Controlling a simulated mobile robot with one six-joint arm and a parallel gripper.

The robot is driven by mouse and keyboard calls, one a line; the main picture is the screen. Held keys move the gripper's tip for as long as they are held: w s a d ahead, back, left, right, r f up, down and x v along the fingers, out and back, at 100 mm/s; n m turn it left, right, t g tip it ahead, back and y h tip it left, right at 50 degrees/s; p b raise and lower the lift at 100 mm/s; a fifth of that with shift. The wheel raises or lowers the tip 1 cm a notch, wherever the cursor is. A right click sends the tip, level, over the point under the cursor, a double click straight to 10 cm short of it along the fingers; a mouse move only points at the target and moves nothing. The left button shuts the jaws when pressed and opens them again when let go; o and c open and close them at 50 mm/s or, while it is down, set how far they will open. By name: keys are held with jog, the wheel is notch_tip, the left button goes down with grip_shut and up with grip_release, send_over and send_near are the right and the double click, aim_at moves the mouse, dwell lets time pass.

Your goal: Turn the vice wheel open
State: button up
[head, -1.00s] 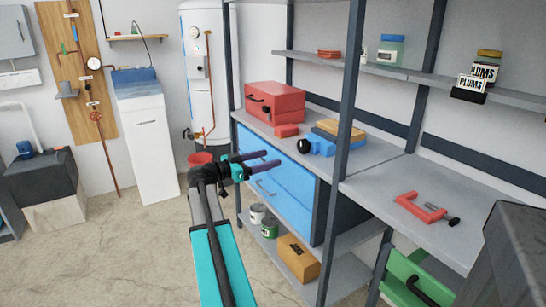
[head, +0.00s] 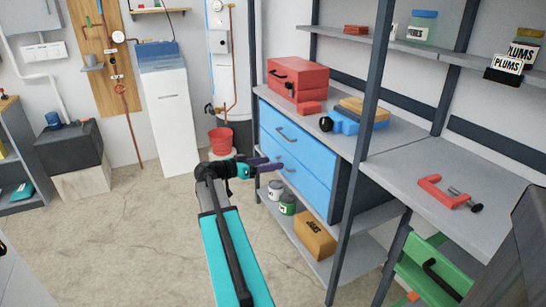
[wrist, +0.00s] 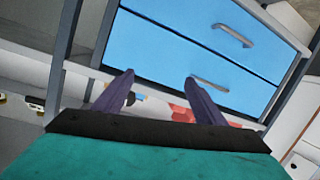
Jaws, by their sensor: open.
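The blue vice (head: 345,122) sits on the grey shelf top above the blue drawers in the head view. Its round black wheel (head: 326,124) faces left, toward the front edge of that shelf. A tan block (head: 364,106) lies against or just behind the vice; I cannot tell if it is in the jaws. My gripper (head: 277,164) is open and empty, in front of the blue drawers, lower and left of the wheel in the picture. In the wrist view, its two purple fingers (wrist: 159,78) stand apart before the blue drawers. The vice is not clearly seen there.
A dark shelf post (head: 366,130) stands just right of the vice. A red toolbox (head: 298,78) is behind it. Blue drawers (head: 283,140) lie below. A red clamp (head: 447,190) rests on the right shelf. The concrete floor (head: 130,230) at left is clear.

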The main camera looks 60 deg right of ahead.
jog(key=w+a+f+n+t+y, duration=0.1)
jog(key=w+a+f+n, duration=0.1)
jog(key=f, duration=0.5)
jog(key=shift+w+a, duration=0.35)
jog(key=shift+a, duration=0.55)
